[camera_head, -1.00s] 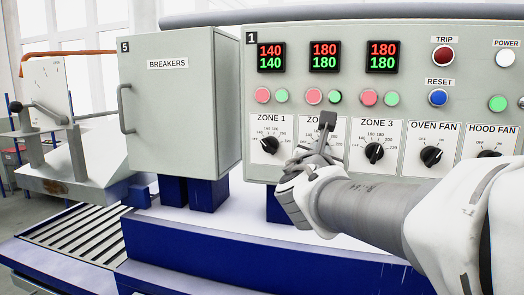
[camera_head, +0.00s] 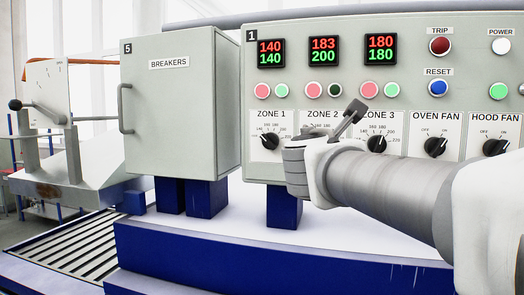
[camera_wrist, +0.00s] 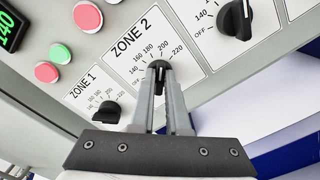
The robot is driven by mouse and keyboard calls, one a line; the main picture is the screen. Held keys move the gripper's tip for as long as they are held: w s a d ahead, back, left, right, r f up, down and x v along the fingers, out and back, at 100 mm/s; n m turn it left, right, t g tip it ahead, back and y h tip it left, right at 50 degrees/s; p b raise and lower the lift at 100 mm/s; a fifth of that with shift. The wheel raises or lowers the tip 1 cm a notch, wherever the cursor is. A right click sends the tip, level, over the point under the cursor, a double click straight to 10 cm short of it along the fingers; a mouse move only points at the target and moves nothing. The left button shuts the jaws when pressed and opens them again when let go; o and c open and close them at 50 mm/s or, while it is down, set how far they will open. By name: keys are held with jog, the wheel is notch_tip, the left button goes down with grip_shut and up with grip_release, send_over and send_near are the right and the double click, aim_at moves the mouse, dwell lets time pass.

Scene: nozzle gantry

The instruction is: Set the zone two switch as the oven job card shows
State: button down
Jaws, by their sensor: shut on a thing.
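The zone two switch is a dark knob (camera_wrist: 158,65) on the white ZONE 2 plate (camera_wrist: 134,46) in the wrist view. My gripper (camera_wrist: 160,78) is shut on it, a finger on each side. The fingers hide most of the knob, so I cannot read its pointer surely. In the head view my gripper and wrist cover this knob and much of its ZONE 2 plate (camera_head: 321,115). The zone two display (camera_head: 324,50) reads 183 in red over 200 in green. No oven job card is recognisable in either view.
The ZONE 1 knob (camera_head: 270,142) and ZONE 3 knob (camera_head: 376,144) flank my gripper closely. OVEN FAN (camera_head: 436,146) and HOOD FAN (camera_head: 496,148) knobs are farther right. TRIP (camera_head: 440,45) and RESET (camera_head: 438,87) buttons sit above. A closed BREAKERS cabinet (camera_head: 175,110) stands left.

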dwell(0.4)
jog(key=c, duration=0.9)
grip_release()
jog(key=shift+s, duration=0.15)
